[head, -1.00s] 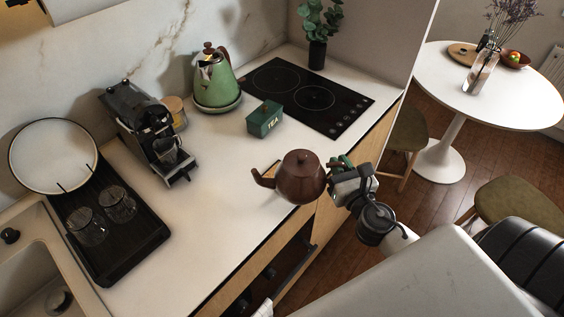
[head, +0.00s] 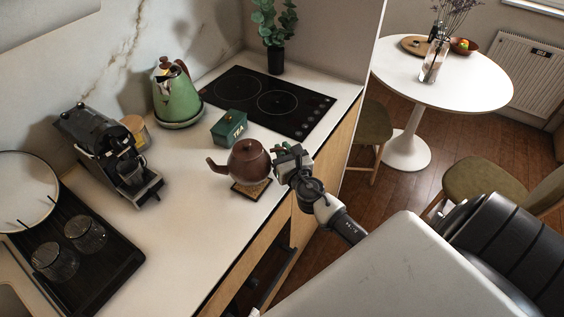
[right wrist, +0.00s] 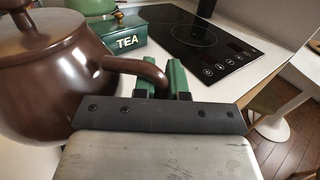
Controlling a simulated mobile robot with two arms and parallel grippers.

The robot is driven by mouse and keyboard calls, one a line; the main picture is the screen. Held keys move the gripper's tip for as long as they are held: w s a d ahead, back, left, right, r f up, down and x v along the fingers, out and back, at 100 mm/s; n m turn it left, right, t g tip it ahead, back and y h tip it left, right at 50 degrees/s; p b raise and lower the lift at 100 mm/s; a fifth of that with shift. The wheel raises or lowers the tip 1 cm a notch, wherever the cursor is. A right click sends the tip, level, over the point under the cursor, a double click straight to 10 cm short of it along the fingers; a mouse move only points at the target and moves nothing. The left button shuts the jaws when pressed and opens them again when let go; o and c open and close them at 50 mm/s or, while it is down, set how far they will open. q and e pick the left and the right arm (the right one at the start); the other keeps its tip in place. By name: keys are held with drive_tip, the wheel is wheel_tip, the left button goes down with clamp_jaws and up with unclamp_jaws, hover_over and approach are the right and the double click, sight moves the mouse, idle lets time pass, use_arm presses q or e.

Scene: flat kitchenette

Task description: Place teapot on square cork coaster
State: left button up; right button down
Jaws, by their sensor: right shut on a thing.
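The brown teapot (head: 246,161) is upright at the counter's front edge, its spout pointing left. It also fills the left of the right wrist view (right wrist: 45,85). My right gripper (head: 277,164) is shut on the teapot's handle, and its green fingers (right wrist: 162,82) show around the handle in the right wrist view. The square cork coaster (head: 252,190) lies on the counter below the teapot, its front part visible and the rest hidden. I cannot tell whether the teapot touches the coaster. My left gripper is not in view.
A green tea box (head: 229,128) stands close behind the teapot, with the black cooktop (head: 268,100) beyond. A green kettle (head: 176,97), a coffee machine (head: 108,150) and a dark tray (head: 78,250) with glasses stand left. The counter left of the teapot is clear.

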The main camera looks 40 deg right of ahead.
drive_tip(key=shift+w+f+b, duration=0.15)
drive_tip(key=shift+f+b, duration=1.15)
drive_tip(key=shift+f, duration=0.65)
drive_tip(key=shift+f, duration=0.15)
drive_tip(key=c, duration=1.2)
unclamp_jaws()
drive_tip(key=shift+o, duration=0.2)
